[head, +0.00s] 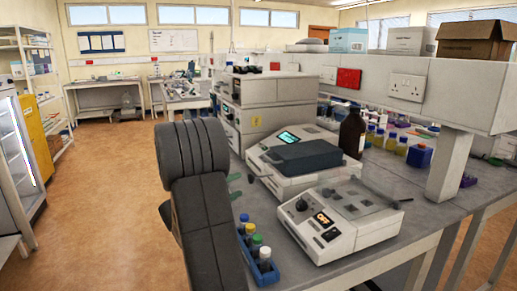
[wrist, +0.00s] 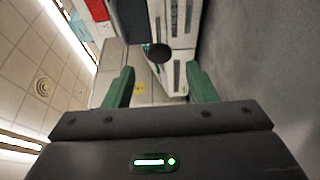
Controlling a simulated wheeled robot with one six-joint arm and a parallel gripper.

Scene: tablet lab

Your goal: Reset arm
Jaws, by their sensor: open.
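My arm (head: 203,205) rises in the lower middle of the head view, dark grey and bent, in front of the bench's left edge. My gripper (wrist: 161,86) shows in the wrist view with its two green fingers wide apart and nothing between them. In the head view, only small green parts of it show past the arm's right side; the rest is hidden. In the wrist view, the picture lies on its side, with the ceiling at left and the grey bench top at right. White bench equipment lies beyond the fingers.
A device with an orange "OFF" display (head: 322,219) and a blue rack (head: 263,269) of capped bottles stand close right of my arm. The floor (head: 105,200) at left is clear.

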